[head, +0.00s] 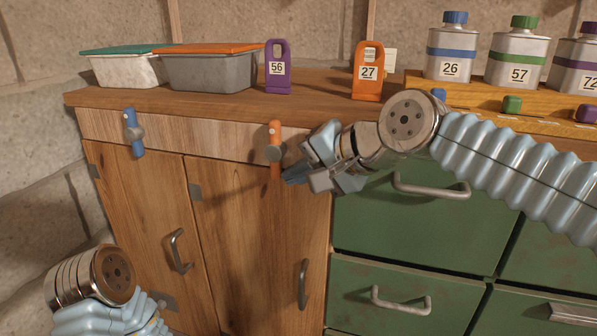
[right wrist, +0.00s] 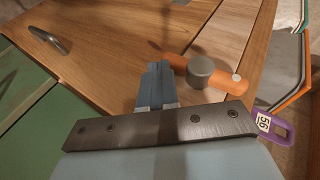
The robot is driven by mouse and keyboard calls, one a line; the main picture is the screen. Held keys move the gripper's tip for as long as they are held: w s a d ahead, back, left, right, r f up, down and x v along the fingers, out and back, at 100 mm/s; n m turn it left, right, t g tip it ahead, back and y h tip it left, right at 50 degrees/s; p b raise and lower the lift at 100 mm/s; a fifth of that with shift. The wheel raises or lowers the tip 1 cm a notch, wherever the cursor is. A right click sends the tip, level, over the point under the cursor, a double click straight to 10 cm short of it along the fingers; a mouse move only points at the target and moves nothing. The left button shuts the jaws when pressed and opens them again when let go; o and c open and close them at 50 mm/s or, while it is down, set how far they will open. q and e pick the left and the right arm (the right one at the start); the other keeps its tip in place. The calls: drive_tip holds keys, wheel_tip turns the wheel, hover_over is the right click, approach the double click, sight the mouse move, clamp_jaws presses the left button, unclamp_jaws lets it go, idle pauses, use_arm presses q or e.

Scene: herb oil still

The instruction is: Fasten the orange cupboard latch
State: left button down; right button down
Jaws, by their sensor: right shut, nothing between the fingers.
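The orange latch (head: 275,135) is a short bar on a round grey knob, on the wooden cupboard's front. It stands upright, its lower part hanging over the top of the right door (head: 250,220). In the right wrist view the orange bar (right wrist: 226,83) lies just beyond my fingers, with the grey knob (right wrist: 201,70) at its middle. My right gripper (head: 290,177) is shut and empty, beside the bar's lower end. It shows in the wrist view (right wrist: 155,72) too; I cannot tell whether it touches the bar. Only part of my left arm shows; its gripper is out of view.
A blue latch (head: 130,120) stands upright above the left door (head: 135,205). Green drawers (head: 400,220) with metal handles lie to the right. On the top are lidded bins (head: 215,72), a purple tag (head: 278,80), an orange tag (head: 368,88) and several bottles (head: 452,65).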

drive_tip(key=shift+r, duration=0.1)
drive_tip(key=p+v, duration=0.2)
drive_tip(key=v, duration=1.1)
drive_tip(key=shift+s+d+r, duration=0.15)
drive_tip(key=shift+s+d, duration=0.1)
